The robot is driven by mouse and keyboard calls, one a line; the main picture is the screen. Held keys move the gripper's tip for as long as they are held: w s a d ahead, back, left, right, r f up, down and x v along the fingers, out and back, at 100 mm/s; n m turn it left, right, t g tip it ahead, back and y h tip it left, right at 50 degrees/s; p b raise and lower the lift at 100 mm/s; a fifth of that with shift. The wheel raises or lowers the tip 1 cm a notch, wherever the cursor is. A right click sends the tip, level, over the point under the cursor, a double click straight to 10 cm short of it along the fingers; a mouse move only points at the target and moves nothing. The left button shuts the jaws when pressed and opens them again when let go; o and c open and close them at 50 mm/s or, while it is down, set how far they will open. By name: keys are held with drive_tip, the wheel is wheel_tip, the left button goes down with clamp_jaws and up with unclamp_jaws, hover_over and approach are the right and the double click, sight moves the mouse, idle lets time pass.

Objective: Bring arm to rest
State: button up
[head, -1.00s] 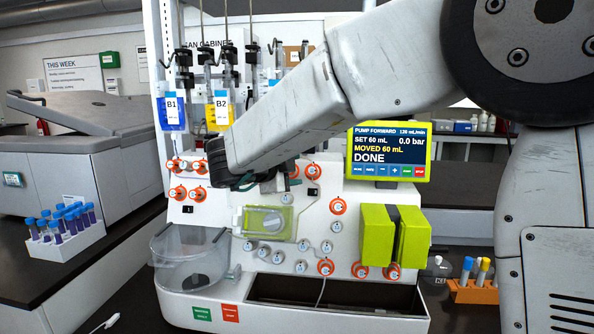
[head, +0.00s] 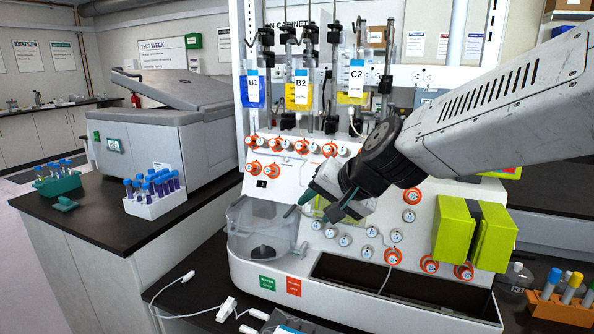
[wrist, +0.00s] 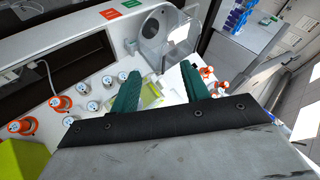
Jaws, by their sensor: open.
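My gripper (head: 318,207) hangs in front of the white cell processor (head: 238,262), near its clear round chamber (head: 262,233). My arm reaches in from the right of the head view. In the wrist view my gripper (wrist: 160,70) shows two green fingers spread apart, with nothing held between them. The processor's face with orange and grey knobs lies beyond the fingertips. The clear chamber (wrist: 166,38) shows past the tips. I cannot tell the exact gap to the panel. The screen is mostly hidden behind my arm.
Bags B1 (head: 252,90), B2 (head: 300,92) and C2 (head: 355,88) hang above the processor. Lime green blocks (head: 453,236) stick out at its right. A white rack (head: 155,205) of tubes stands left, an orange tube rack (head: 550,310) right. White tubing lies on the front counter.

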drive_tip(key=s+d+f+n+g+h, duration=0.1)
drive_tip(key=s+d+f+g+h, duration=0.1)
drive_tip(key=s+d, duration=0.9)
drive_tip(key=s+d+f+n+g+h, duration=0.2)
drive_tip(key=s+d+g+h, duration=0.2)
drive_tip(key=s+d, duration=0.6)
drive_tip(key=s, duration=0.6)
drive_tip(key=shift+s+d+f, duration=0.2)
drive_tip(key=shift+d+f, duration=0.1)
drive_tip(key=shift+d, duration=0.05)
